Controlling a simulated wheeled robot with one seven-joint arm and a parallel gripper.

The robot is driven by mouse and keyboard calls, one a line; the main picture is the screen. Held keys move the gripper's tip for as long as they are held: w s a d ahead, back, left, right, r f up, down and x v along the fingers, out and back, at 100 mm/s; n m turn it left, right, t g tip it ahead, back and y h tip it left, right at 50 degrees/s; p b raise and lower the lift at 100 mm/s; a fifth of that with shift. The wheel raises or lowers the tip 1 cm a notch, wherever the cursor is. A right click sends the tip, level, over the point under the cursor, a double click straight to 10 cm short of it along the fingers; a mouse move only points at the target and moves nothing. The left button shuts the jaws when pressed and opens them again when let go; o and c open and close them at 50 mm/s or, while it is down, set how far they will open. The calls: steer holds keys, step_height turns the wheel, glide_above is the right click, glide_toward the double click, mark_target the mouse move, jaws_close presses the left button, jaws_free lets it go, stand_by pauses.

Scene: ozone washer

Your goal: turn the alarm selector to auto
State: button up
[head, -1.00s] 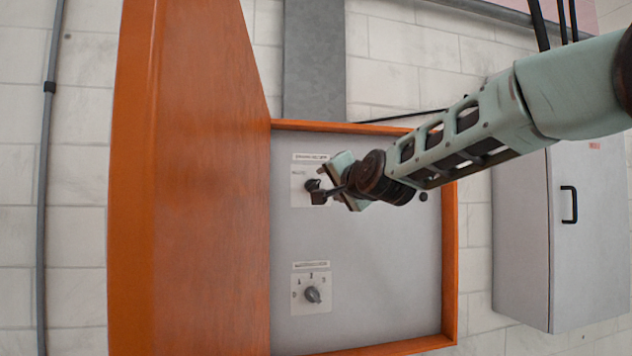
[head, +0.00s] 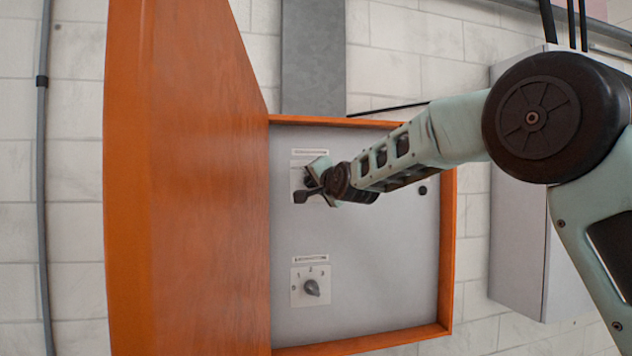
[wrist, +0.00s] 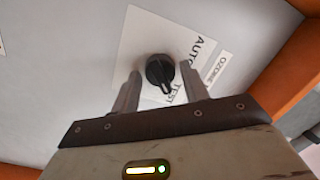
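The alarm selector is a black rotary knob (wrist: 160,70) on a white plate (wrist: 128,52) marked AUTO and TEST; a nearby label starts with OZONE. In the wrist view the knob's pale pointer mark is on the side toward TEST, away from AUTO. My gripper (wrist: 161,82) is open, with one finger on each side of the knob and gaps still visible beside it. In the head view my gripper (head: 308,186) is at the upper plate (head: 297,163) and hides most of that knob.
An orange cabinet door (head: 180,180) stands open on the left. A grey wall box (head: 515,240) is at right.

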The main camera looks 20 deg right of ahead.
steer(key=c, duration=0.6)
steer(key=shift+n, duration=0.3)
steer(key=shift+a+n+g+h+b, duration=0.2)
steer(key=shift+n+b, duration=0.85)
steer(key=shift+n, duration=1.6)
steer(key=shift+n+g+h+b, duration=0.3)
steer(key=shift+n+b, duration=0.8)
steer(key=shift+n, duration=1.6)
steer(key=shift+a+n+g+h+b, duration=0.1)
steer(key=shift+n+h+b, duration=0.3)
steer(key=shift+n+b, duration=1.45)
steer(key=shift+r+n+p, duration=0.15)
steer(key=shift+n+p, duration=0.6)
steer(key=shift+n, duration=0.25)
steer(key=o, duration=1)
steer(key=shift+c, duration=0.2)
